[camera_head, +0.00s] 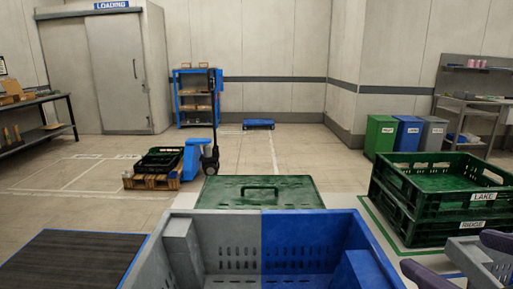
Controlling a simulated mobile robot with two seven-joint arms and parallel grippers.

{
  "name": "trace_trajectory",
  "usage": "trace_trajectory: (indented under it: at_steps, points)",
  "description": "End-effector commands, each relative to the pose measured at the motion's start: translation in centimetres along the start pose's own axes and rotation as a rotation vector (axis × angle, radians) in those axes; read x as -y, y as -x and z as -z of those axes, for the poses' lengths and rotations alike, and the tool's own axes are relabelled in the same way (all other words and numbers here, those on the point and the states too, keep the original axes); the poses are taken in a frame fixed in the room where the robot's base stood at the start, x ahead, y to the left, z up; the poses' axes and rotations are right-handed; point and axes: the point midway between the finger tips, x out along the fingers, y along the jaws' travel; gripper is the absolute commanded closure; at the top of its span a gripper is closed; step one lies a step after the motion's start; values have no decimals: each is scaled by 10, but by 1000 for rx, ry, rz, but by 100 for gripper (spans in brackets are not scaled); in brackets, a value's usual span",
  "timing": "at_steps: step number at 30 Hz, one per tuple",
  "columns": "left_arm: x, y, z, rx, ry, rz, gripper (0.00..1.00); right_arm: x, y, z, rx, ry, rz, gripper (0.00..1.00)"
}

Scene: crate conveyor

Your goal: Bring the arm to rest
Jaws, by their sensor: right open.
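The rest of the right arm is cut off by the frame. My left gripper is not in view.
A green lid with a handle (225,192) lies behind the crate. Stacked green crates (480,222), labelled LAKE and RIDGE, stand at right. A dark surface (75,262) lies lower left. A pallet truck (200,150) stands farther back. Open floor (75,178) lies at left.

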Motion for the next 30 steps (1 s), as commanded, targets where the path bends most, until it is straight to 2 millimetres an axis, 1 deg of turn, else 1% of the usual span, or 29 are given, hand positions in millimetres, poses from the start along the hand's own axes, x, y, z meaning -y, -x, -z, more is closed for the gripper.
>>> trace_trajectory:
  at_steps: [1,2,3,5,6,8,9,10,14,15,17,18,20,21,23,24,26,27,30]
  points:
    - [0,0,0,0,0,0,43,7,8,-37,146,-30,35,0]
    - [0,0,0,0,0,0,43,12,15,-58,235,-42,60,0]
    - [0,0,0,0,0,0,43,19,27,-84,348,-57,97,0]
    - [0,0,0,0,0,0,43,31,49,-118,506,-72,159,0]
    - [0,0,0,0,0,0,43,40,66,-139,608,-81,206,0]
    - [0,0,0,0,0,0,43,52,95,-166,754,-88,283,0]
    - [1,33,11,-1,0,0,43,41,108,-134,744,-84,281,0]
    - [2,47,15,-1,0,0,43,36,114,-121,738,-83,277,0]
    - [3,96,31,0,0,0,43,22,137,-78,737,-82,275,0]
    - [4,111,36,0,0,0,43,17,144,-64,737,-82,274,0]
    - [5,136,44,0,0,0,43,9,156,-42,736,-82,274,0]
    - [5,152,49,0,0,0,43,4,164,-28,736,-82,273,0]
    - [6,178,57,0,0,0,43,-3,176,-6,735,-82,273,0]
    - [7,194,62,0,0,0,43,-8,184,9,735,-82,273,0]
    - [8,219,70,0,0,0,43,-16,196,31,735,-82,273,0]
    - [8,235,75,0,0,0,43,-21,204,46,735,-82,273,0]
    - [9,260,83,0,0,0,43,-28,216,67,735,-82,272,0]
    - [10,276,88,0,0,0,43,-33,224,82,735,-82,272,0]
    - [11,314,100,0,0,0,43,-44,242,115,734,-82,272,0]
